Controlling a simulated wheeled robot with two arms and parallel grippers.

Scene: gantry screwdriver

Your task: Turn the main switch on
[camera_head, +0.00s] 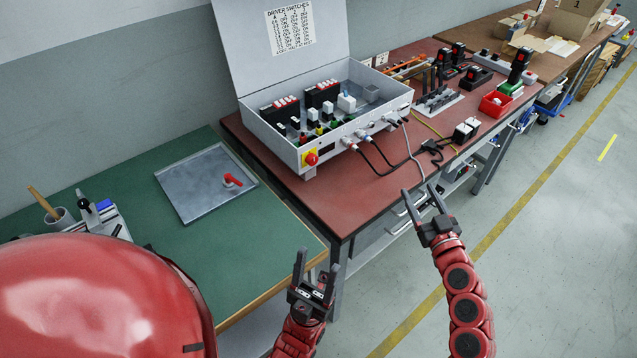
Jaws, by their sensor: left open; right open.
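A grey control box (368,125) with its lid raised stands on the red-brown bench. My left gripper (317,264) is open and empty, below the switch in the picture, near the front corner of the green table. My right gripper (421,192) is open and empty, off the bench's front edge, right of and below the switch. Neither gripper touches the box.
Black cables (372,168) run from the box's front to a black adapter (466,131). The bench surface before the switch is clear.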

